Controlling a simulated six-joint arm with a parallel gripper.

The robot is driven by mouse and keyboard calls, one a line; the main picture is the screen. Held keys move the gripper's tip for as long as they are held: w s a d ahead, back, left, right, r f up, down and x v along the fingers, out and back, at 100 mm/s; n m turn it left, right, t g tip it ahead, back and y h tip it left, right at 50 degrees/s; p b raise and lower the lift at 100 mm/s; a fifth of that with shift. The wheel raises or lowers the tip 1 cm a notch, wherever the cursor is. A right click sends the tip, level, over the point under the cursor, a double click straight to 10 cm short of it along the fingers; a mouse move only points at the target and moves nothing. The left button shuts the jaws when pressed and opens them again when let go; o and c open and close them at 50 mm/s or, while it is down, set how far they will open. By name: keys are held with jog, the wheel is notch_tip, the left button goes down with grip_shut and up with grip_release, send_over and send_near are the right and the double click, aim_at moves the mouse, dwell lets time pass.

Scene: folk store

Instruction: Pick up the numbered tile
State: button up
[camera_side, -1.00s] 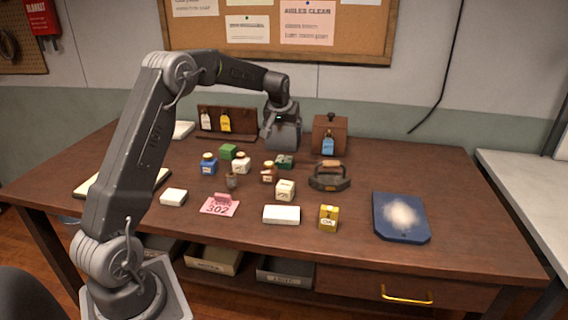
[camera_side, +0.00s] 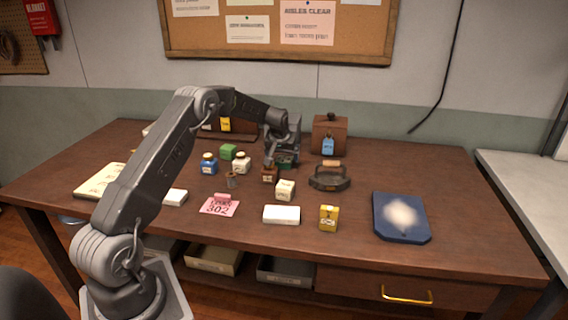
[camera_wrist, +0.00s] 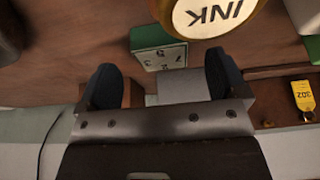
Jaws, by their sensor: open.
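A small green tile (camera_wrist: 158,48) with dark marks on its pale face lies on the table in the wrist view. Its marks are too small to read, and I take it as the numbered tile. In the side view it shows as a green patch (camera_side: 287,164), partly hidden by my gripper (camera_side: 283,156). In the wrist view my gripper (camera_wrist: 163,80) is open, with two dark fingers apart and the tile just beyond their tips. Nothing is held. I cannot tell how high the fingertips are above the table.
An ink bottle (camera_wrist: 212,14) stands close to the tile; its brown body (camera_side: 269,176) shows in the side view. The table's right middle is mostly clear.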

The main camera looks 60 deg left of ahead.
aim_at(283, 160)
jog(key=x, duration=0.3)
jog(key=shift+s+f, duration=0.1)
jog(key=shift+f, duration=0.1)
jog(key=shift+r, duration=0.1)
jog(key=c, duration=1.1)
